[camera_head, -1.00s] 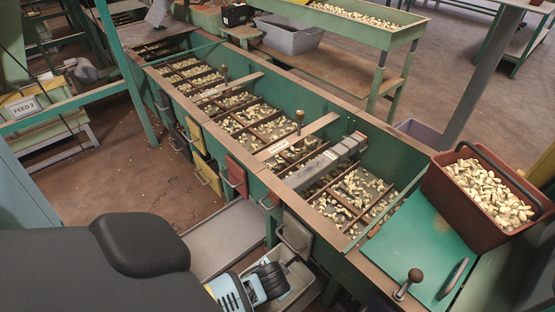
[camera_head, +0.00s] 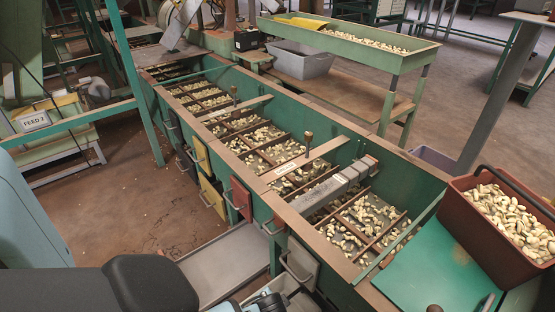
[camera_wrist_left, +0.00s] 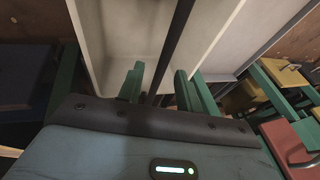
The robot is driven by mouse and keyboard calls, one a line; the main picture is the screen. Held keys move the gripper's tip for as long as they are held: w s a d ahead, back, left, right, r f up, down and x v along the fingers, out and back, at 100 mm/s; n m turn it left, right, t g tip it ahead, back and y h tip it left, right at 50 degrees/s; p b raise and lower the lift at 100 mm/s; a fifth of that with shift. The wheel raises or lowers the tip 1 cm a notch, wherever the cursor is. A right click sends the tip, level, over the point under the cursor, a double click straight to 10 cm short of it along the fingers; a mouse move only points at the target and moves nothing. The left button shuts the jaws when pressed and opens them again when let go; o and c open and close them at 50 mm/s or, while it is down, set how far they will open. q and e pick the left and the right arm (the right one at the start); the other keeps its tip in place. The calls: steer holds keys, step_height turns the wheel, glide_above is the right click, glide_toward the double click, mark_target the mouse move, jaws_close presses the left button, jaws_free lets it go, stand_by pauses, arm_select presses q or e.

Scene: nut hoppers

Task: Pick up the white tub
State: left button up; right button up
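The white tub (camera_head: 284,281) shows only in part at the bottom edge of the head view, below the row of hoppers. My left gripper (camera_head: 262,303) is at the tub there, mostly cut off by the frame edge. In the left wrist view, the two green fingers of my left gripper (camera_wrist_left: 160,84) stand apart. A dark narrow strip runs between them, and I cannot tell if they touch it. Pale walls of a container (camera_wrist_left: 112,40) fill the area ahead of the fingers. My right gripper is not in view.
A grey tray (camera_head: 225,262) lies left of the tub. The green hopper bench (camera_head: 335,228) with nuts in compartments runs alongside. A red-brown crate of nuts (camera_head: 475,232) stands at the right. Open brown floor (camera_head: 120,205) lies at the left.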

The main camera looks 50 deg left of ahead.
arm_select(q)
steer(key=b+x, duration=0.1)
steer(key=x, duration=0.1)
steer(key=shift+a+f, duration=0.1)
steer(key=shift+f, duration=0.15)
jaws_close()
steer(key=shift+w+r, duration=0.1)
